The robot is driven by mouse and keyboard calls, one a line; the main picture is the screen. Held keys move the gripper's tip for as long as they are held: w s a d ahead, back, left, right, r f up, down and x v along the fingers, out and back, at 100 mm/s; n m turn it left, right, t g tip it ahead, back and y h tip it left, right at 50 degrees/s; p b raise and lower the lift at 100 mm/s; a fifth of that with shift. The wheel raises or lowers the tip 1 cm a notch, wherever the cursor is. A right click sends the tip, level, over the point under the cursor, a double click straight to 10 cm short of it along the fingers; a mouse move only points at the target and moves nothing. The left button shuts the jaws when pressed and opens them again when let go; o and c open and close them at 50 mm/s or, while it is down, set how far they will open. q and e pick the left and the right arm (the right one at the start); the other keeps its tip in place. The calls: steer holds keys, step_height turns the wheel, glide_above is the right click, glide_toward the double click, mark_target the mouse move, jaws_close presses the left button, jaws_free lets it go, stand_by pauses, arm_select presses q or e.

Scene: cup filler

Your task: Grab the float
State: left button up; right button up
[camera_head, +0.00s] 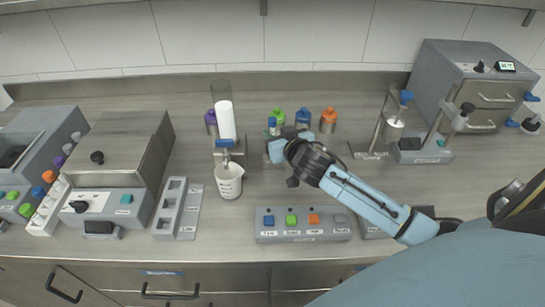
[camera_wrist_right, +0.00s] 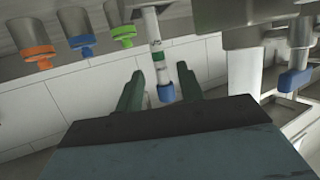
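A slim pale tube with a green band and a blue end (camera_wrist_right: 157,55) shows in the right wrist view; I take it to be the float, but cannot be sure. Its blue top (camera_head: 272,122) shows in the head view just behind my right gripper (camera_head: 276,148). In the right wrist view, my right gripper (camera_wrist_right: 159,72) is open, with its two dark green fingers apart on either side of the tube. No grip on the tube shows. The tube's lower part is hidden behind the gripper in the head view. My left gripper is not in view.
A clear cylinder with a white piece (camera_head: 226,120) and a white beaker (camera_head: 229,182) stand just left. Purple (camera_head: 211,117), green (camera_head: 278,114), blue (camera_head: 303,113) and orange (camera_head: 328,115) capped bottles stand behind. A button panel (camera_head: 303,233) lies in front.

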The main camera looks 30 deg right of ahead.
mark_target(274, 131)
steer(key=x, duration=0.3)
steer(key=shift+w+f, duration=0.15)
steer(key=shift+w, duration=0.2)
steer(key=shift+w+f, duration=0.1)
steer(key=shift+w, duration=0.25)
steer(key=shift+w+f, duration=0.1)
steer(key=shift+w, duration=0.1)
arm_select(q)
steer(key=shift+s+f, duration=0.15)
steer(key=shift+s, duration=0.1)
arm_select(e)
jaws_close()
